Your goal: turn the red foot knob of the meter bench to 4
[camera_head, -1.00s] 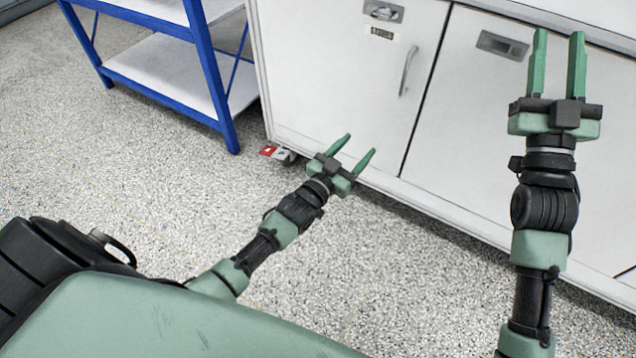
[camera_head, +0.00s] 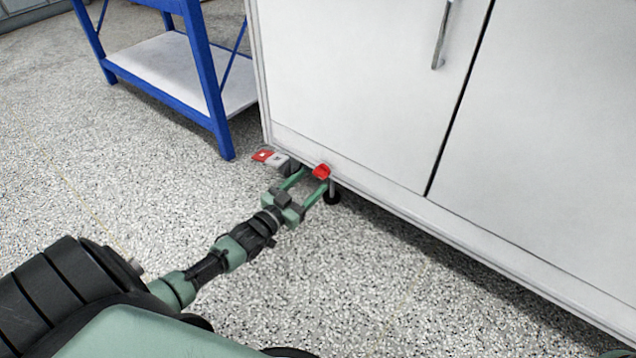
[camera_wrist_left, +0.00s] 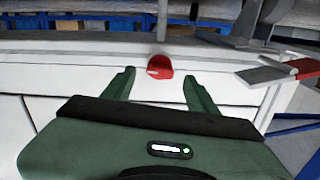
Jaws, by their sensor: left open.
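The red foot knob (camera_head: 321,171) sits at the bottom edge of the white meter bench (camera_head: 350,90), near its left corner, above a dark foot. In the left wrist view the red knob (camera_wrist_left: 159,67) has a pale mark and lies ahead of the fingers, between their lines. My left gripper (camera_head: 308,182) is open, low by the floor, its fingertips close to the knob. I cannot tell whether they touch it. The left wrist view also shows my open left gripper (camera_wrist_left: 158,82). My right gripper is not in view.
A red and grey pedal-like piece (camera_head: 270,158) sits by the bench's left corner, close to my left fingers. A blue-framed shelf (camera_head: 215,100) stands to the left. The speckled floor (camera_head: 400,290) in front of the bench is clear.

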